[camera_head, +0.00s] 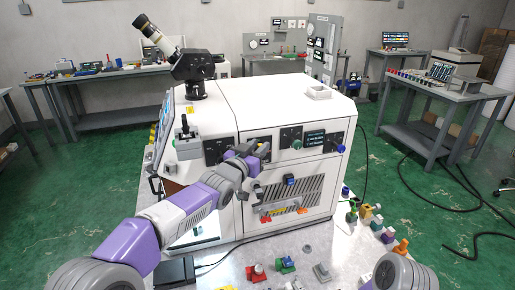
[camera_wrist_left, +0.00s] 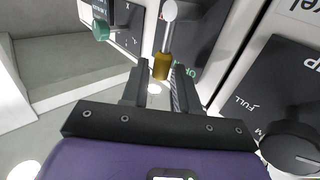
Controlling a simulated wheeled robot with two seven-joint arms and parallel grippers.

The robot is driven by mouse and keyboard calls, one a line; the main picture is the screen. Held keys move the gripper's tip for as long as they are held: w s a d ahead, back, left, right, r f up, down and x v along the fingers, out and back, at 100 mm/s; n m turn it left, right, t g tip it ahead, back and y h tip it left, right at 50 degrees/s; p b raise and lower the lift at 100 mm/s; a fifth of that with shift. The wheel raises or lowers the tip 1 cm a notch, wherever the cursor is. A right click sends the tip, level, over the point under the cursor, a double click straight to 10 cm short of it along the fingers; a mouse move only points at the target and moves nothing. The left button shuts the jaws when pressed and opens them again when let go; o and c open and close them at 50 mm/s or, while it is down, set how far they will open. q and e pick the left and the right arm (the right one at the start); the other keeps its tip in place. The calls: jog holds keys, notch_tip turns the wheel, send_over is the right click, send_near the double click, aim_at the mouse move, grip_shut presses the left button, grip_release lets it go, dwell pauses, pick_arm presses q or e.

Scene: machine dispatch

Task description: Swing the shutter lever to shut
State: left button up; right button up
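The shutter lever (camera_wrist_left: 167,37) shows in the left wrist view as a thin metal rod with a white ball end and a brass-coloured base, on a dark panel. Green letters on that panel, partly hidden by a finger, seem to read OPEN. My left gripper (camera_wrist_left: 160,86) is open, one finger on each side of the brass base; I cannot tell whether they touch it. In the head view my left gripper (camera_head: 258,152) is at the front panel of the white machine (camera_head: 268,105); I cannot make out the lever there. My right gripper is out of view.
In the left wrist view a dark knob (camera_wrist_left: 291,147) marked FULL is at the right and a green knob (camera_wrist_left: 100,30) at upper left. In the head view a grey joystick box (camera_head: 188,145) stands left of the gripper. Several small coloured parts lie in front of the machine.

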pick_arm(q)
grip_shut()
jog(key=w+d+f+m+g+y+p, duration=0.2)
jog(key=d+f+m+g+y+p, duration=0.2)
jog(key=p, duration=1.6)
jog(key=shift+d+m+g+y, duration=1.45)
jog(key=shift+m+y, duration=0.65)
jog(key=shift+y, duration=0.7)
jog(key=shift+w+a, duration=0.1)
